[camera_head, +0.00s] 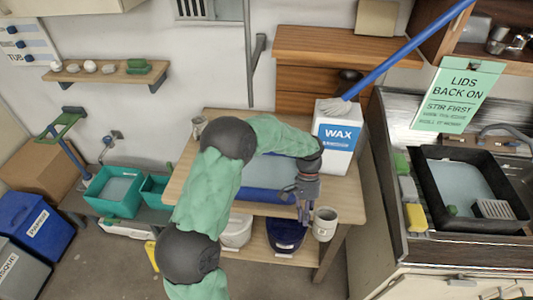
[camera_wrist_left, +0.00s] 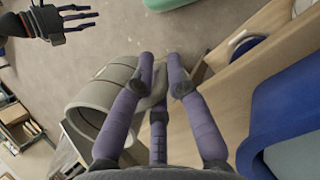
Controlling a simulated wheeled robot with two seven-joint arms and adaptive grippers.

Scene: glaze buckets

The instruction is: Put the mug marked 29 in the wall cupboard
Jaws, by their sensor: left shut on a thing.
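A pale grey mug (camera_head: 326,217) hangs in the air just off the front right corner of the wooden table. It has a small mark on its side, too small to read. My left gripper (camera_head: 304,214) points down beside it and is shut on it. In the left wrist view, the purple fingers (camera_wrist_left: 158,80) close at the side of the mug (camera_wrist_left: 92,97), which lies tilted there. My right gripper (camera_wrist_left: 62,22) shows at the top left of that view, its fingers spread and empty. An open wooden cupboard (camera_head: 432,42) is at the upper right; a cream cabinet underside (camera_head: 70,8) is at the upper left.
The wooden table (camera_head: 340,193) holds a blue tray (camera_head: 262,194) and a white WAX container (camera_head: 337,140) with a blue-handled brush. A green sign (camera_head: 458,95) hangs before the cupboard. A black basin (camera_head: 430,185) sits at the right. Floor in front is clear.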

